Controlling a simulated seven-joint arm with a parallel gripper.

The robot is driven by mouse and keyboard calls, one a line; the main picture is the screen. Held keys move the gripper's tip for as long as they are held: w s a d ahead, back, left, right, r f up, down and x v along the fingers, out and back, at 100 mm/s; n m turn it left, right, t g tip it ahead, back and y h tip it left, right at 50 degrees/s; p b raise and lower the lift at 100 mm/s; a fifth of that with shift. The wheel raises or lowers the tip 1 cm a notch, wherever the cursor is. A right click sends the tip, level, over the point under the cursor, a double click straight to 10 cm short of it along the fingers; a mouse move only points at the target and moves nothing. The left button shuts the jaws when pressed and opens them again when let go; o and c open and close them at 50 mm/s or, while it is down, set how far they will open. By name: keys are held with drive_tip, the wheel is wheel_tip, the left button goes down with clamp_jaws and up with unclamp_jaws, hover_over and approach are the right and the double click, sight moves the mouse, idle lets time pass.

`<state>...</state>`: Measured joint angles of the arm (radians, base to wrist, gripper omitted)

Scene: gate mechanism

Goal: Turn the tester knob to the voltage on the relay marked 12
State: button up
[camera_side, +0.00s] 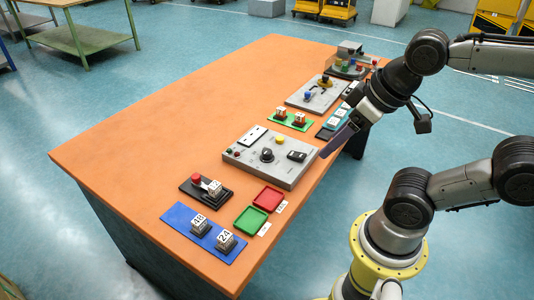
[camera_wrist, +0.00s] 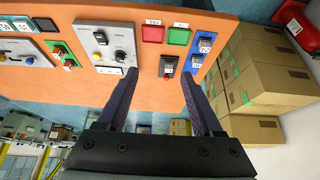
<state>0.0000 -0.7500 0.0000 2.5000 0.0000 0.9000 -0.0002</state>
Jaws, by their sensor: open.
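The grey tester panel (camera_side: 243,160) lies on the orange table with a black round knob (camera_side: 267,155) on its face. The knob also shows in the wrist view (camera_wrist: 120,55). A relay (camera_side: 214,187) stands on a black base (camera_side: 191,190) beside a red button; its mark looks like 12 but is small. Relays marked 48 (camera_side: 199,224) and 24 (camera_side: 226,240) stand on a blue mat (camera_side: 178,213). My gripper (camera_wrist: 159,74) is open and empty. In the side view it is above the table's right edge, beside the panel, apart from the knob.
A red tray (camera_side: 268,198) and a green tray (camera_side: 251,219) lie near the panel. A green mat (camera_side: 291,121) with small parts and another grey panel (camera_side: 312,95) are farther back. The table's left half is clear. Cardboard boxes (camera_wrist: 248,75) stand beyond the table.

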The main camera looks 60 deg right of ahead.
drive_tip(key=w+d+r+n, duration=0.1)
drive_tip(key=w+r+n, duration=0.2)
drive_tip(key=w+r, duration=0.3)
drive_tip(key=m+g, duration=0.1)
drive_tip(key=g, duration=0.5)
hover_over(267, 151)
wheel_tip(267, 151, down, 17)
wheel_tip(267, 151, down, 12)
drive_tip(key=shift+f, duration=0.15)
drive_tip(key=shift+c, duration=0.4)
clamp_jaws()
